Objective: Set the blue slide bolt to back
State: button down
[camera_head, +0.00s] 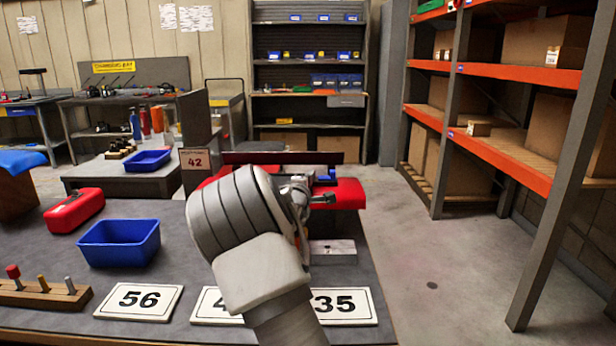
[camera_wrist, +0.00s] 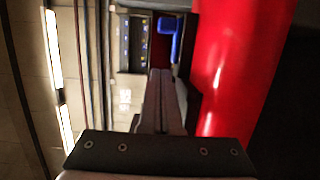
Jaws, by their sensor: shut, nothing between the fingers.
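A small blue part (camera_head: 326,178), which looks like the slide bolt, sits on the red unit (camera_head: 346,192) at the table's far right. In the wrist view a blue part (camera_wrist: 168,26) shows beyond my fingertips, beside the large red surface (camera_wrist: 238,60). Which position the bolt is in I cannot tell. My gripper (camera_head: 330,198) is at the red unit, partly hidden by my own wrist. In the wrist view my gripper (camera_wrist: 160,74) has its fingers together with nothing between them. It looks apart from the blue part.
A blue bin (camera_head: 120,243), a red case (camera_head: 73,210) and a wooden peg block (camera_head: 42,293) stand on the table's left. Number plates (camera_head: 139,302) lie along the front edge. Open floor (camera_head: 430,260) and orange-beamed racks (camera_head: 520,148) lie to the right.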

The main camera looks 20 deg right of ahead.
jog(key=p+v, duration=0.2)
jog(key=v, duration=0.7)
jog(key=shift+s+a, duration=0.2)
jog(key=shift+s, duration=0.15)
jog(key=s+a+r+m+g+y, duration=0.1)
jog(key=s+a+m+g+y, duration=0.1)
jog(key=s+a+m+y, duration=0.5)
jog(key=s+a+r+g+y, duration=0.1)
jog(key=s+a+g+y, duration=0.35)
jog(key=s, duration=0.75)
jog(key=s+a+f+m+g, duration=0.1)
jog(key=s+m, duration=0.1)
jog(key=s, duration=0.9)
jog(key=s+a+f+m+g, duration=0.1)
jog(key=s+a+m, duration=0.1)
jog(key=s, duration=0.8)
notch_tip(320, 180, up, 20)
jog(key=p, duration=2)
jog(key=shift+h, duration=0.35)
